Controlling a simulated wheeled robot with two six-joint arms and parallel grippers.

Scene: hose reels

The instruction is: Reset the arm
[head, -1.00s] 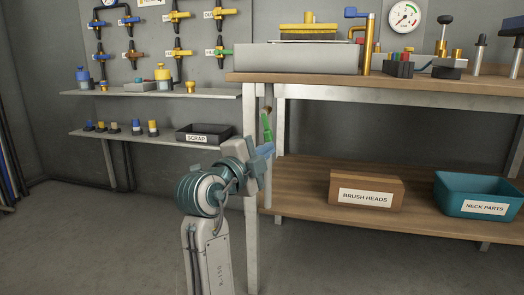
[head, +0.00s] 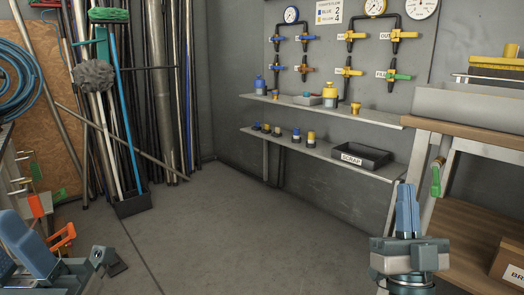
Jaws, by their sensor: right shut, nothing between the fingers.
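My right gripper (head: 407,208) is at the lower right of the head view. Its two blue fingers point up and are together, with nothing held between them. A blue and grey part of my left arm shows at the lower left corner, cut off by the picture edge. Whether its jaws are open or shut does not show.
A black scrap tray (head: 362,156) lies on the lower wall shelf. The wooden workbench (head: 470,130) stands at the right. Poles and a round brush (head: 94,75) lean at the left, in and around a black stand (head: 133,204). The middle floor is clear.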

